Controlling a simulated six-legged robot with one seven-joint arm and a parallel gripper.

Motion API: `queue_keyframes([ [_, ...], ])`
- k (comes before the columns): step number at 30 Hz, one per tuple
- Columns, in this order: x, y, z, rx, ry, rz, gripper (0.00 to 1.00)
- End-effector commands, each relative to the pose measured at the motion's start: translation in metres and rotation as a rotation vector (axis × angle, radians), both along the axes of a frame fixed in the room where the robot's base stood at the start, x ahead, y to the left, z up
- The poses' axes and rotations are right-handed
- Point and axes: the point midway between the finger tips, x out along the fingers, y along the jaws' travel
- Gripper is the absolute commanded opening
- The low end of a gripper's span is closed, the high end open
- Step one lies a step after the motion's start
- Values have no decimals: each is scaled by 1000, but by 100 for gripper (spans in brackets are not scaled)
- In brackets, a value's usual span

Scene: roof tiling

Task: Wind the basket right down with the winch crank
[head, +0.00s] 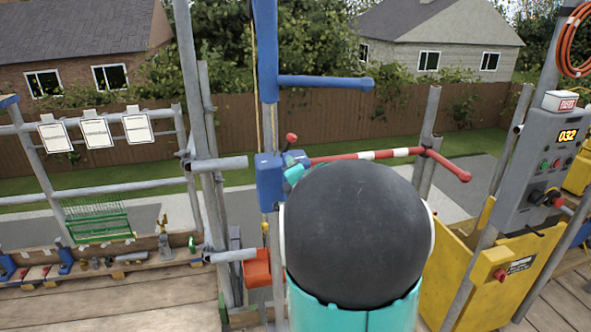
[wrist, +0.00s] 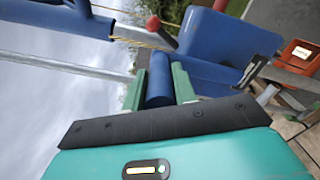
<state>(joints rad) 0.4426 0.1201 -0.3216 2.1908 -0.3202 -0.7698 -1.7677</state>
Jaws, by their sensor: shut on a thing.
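In the wrist view the blue winch housing (wrist: 213,42) is close beyond my fingers. My gripper (wrist: 158,76) is shut on a blue cylinder, which looks like the crank handle (wrist: 158,88), between its two green fingers. In the head view, my dark round arm joint hides most of the gripper and crank. An orange-red box, apparently the basket (head: 257,268), hangs low under the winch; it also shows in the wrist view (wrist: 300,56).
A red-and-white bar (head: 370,155) runs right from near the winch. A grey control panel (head: 543,150) reading 032 and a yellow gate (head: 470,270) stand at the right. A plank shelf with tools and a green wire rack (head: 97,220) are at the left.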

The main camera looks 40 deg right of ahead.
Motion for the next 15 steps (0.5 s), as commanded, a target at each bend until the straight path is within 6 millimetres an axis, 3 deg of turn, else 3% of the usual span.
queue_keyframes([
  [4, 5, 8, -6, 6, 12, 17, 0],
  [5, 5, 8, -6, 6, 12, 17, 33],
  [7, 4, 7, -5, 6, 9, 15, 47],
  [15, 2, 4, -2, 2, 4, 9, 49],
])
